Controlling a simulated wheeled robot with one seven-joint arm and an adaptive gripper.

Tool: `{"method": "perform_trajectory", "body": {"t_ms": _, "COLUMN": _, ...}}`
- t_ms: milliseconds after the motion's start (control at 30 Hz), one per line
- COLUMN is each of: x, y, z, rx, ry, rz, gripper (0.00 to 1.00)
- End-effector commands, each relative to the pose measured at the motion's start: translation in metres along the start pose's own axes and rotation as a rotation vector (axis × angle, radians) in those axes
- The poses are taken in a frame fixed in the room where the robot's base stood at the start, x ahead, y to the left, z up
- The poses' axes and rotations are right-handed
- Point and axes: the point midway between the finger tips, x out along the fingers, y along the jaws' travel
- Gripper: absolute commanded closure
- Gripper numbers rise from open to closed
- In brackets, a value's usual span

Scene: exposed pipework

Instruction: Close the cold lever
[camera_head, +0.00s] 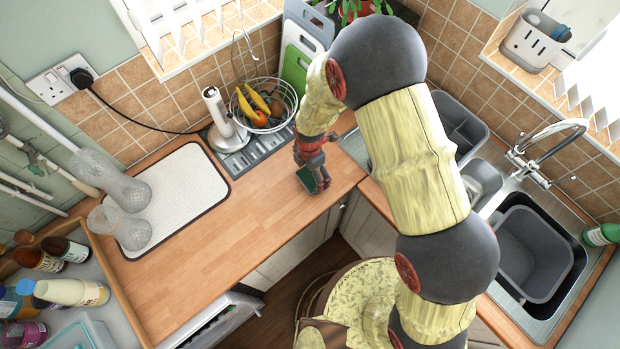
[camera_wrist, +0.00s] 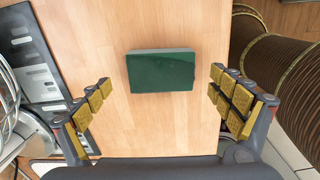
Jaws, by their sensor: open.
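My gripper (camera_head: 318,183) is over the wooden counter near its front edge, pointing down. In the wrist view my gripper (camera_wrist: 158,100) has its two yellow-padded fingers spread wide, with nothing between them. A dark green block (camera_wrist: 161,70) lies on the counter just beyond the fingertips; it is partly hidden in the head view. Pipes with fittings (camera_head: 35,160) run along the wall at the far left, well away from my gripper. I cannot make out which fitting is the cold lever. A mixer tap (camera_head: 545,150) stands at the sink on the right.
A white drying mat (camera_head: 185,195) with glass vessels (camera_head: 115,180) lies left on the counter. Bottles (camera_head: 75,292) fill the lower left. The middle of the counter is clear.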

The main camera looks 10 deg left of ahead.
Motion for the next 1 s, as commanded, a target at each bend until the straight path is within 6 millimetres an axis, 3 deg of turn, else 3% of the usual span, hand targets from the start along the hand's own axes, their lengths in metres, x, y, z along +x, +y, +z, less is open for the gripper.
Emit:
{"method": "perform_trajectory", "body": {"t_ms": 233, "x": 0.030, "y": -0.002, "z": 0.000, "rx": 0.001, "ry": 0.000, "rz": -0.002, "gripper": 0.07}}
{"method": "perform_trajectory", "body": {"t_ms": 533, "x": 0.033, "y": -0.002, "z": 0.000, "rx": 0.001, "ry": 0.000, "rz": -0.001, "gripper": 0.07}}
{"method": "perform_trajectory", "body": {"t_ms": 1000, "x": 0.033, "y": -0.002, "z": 0.000, "rx": 0.001, "ry": 0.000, "rz": -0.001, "gripper": 0.33}}
